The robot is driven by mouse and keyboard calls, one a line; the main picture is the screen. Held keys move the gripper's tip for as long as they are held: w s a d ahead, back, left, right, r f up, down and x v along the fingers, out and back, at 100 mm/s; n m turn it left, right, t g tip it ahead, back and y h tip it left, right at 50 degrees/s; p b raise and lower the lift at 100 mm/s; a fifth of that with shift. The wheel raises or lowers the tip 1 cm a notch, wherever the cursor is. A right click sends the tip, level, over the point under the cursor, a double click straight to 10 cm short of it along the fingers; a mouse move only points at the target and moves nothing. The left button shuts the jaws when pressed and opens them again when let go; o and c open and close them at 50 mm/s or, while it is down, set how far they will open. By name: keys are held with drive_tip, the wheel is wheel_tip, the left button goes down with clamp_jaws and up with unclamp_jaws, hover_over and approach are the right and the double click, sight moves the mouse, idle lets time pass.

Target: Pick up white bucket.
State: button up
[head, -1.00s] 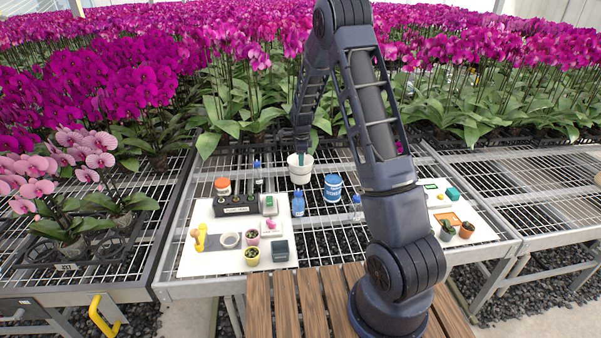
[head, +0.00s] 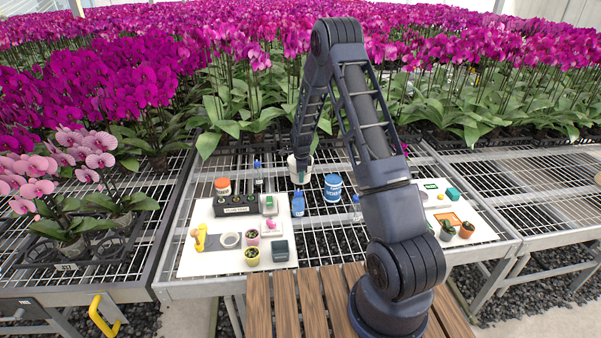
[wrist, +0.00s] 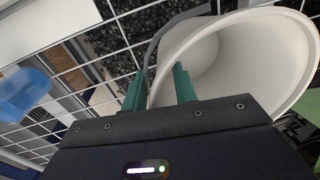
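The white bucket (head: 293,171) stands on the wire mesh bench, near its middle. In the wrist view its wide round mouth (wrist: 255,50) fills the upper right. My gripper (head: 301,172) is down at the bucket's near side. In the wrist view its two teal fingers (wrist: 159,90) are apart, one outside the wall and one inside the mouth, with the rim between them. A gap shows between the fingers and the wall.
A blue tub (head: 333,187) stands close to the right of the bucket, and a blue bottle (head: 298,204) stands in front. A black tray (head: 237,205) and small pots sit on the white board at left. Orchids crowd behind.

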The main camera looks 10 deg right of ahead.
clamp_jaws()
